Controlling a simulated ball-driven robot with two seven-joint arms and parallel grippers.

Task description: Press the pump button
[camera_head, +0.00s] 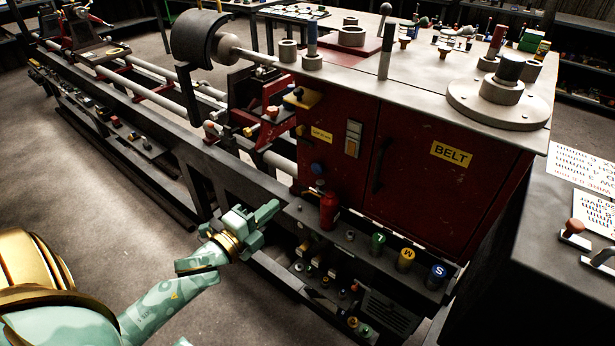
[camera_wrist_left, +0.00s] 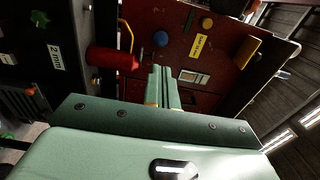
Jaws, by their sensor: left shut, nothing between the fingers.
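The red lathe cabinet (camera_head: 430,200) carries a small yellow label (camera_head: 321,135), too small to read surely, with a round blue button (camera_head: 317,168) below it. In the left wrist view the blue button (camera_wrist_left: 160,39) and a round orange button (camera_wrist_left: 207,23) flank that label (camera_wrist_left: 199,47). I cannot tell which one is the pump button. My left gripper (camera_head: 268,212) is shut and empty, in front of the cabinet, to the lower left of the blue button. In the left wrist view its fingertips (camera_wrist_left: 161,72) point toward the panel, apart from the blue button. My right gripper is out of view.
A red bottle-shaped part (camera_head: 329,211) stands on the ledge beside my left gripper, near the panel. Green, yellow and blue knobs (camera_head: 405,259) line the ledge to the right. The lathe bed (camera_head: 150,110) runs away to the upper left. Open floor (camera_head: 70,190) lies left.

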